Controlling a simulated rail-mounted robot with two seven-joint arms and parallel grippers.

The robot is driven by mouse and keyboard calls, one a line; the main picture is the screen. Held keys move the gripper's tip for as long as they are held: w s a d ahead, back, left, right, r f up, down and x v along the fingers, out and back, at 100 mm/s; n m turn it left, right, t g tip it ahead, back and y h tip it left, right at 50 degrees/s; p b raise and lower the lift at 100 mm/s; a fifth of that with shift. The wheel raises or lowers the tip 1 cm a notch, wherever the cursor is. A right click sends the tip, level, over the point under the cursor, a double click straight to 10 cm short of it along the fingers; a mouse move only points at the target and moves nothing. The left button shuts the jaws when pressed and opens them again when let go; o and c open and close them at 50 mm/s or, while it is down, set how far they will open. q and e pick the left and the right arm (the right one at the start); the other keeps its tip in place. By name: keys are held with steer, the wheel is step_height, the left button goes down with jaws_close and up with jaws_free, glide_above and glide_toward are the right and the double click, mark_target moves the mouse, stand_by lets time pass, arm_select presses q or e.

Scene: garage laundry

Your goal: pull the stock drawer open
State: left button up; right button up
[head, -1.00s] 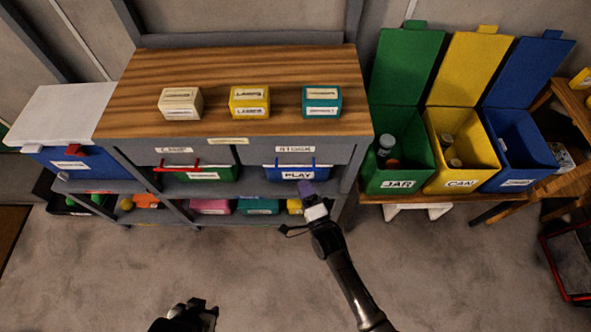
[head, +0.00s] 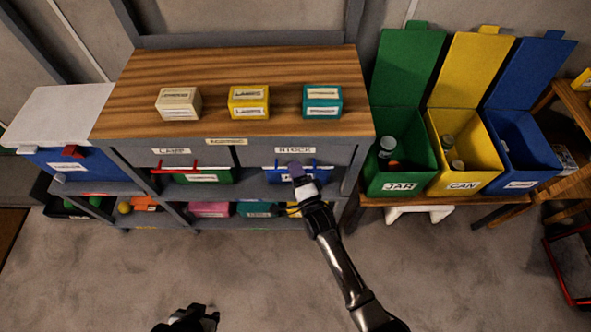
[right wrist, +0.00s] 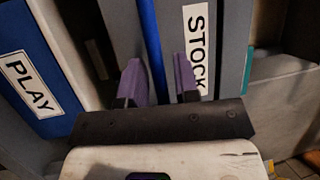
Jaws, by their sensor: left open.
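The stock drawer (head: 333,153) has a grey front under the wooden top, with a white STOCK label and a blue bar handle (head: 321,166). It looks shut. My right gripper (head: 296,170) is at the handle and hides part of it. In the right wrist view the purple fingers (right wrist: 160,82) are apart, with the blue bar (right wrist: 151,40) running between them and the STOCK label (right wrist: 195,48) behind. I cannot tell whether they touch the bar. My left gripper (head: 195,316) is open and empty, low over the floor, away from the drawer.
A blue PLAY bin (right wrist: 35,80) sits just below the drawer. A drawer with a red handle (head: 190,169) is to the left. Three small boxes stand on the wooden top (head: 215,70). Open green, yellow and blue bins stand right. The floor (head: 270,275) in front is clear.

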steer(key=c, duration=0.4)
jaws_close()
steer(key=shift+s+r, duration=0.1)
steer(key=shift+s, duration=0.1)
steer(key=s+p, duration=1.1)
steer(key=s, duration=1.4)
steer(key=shift+s, duration=0.35)
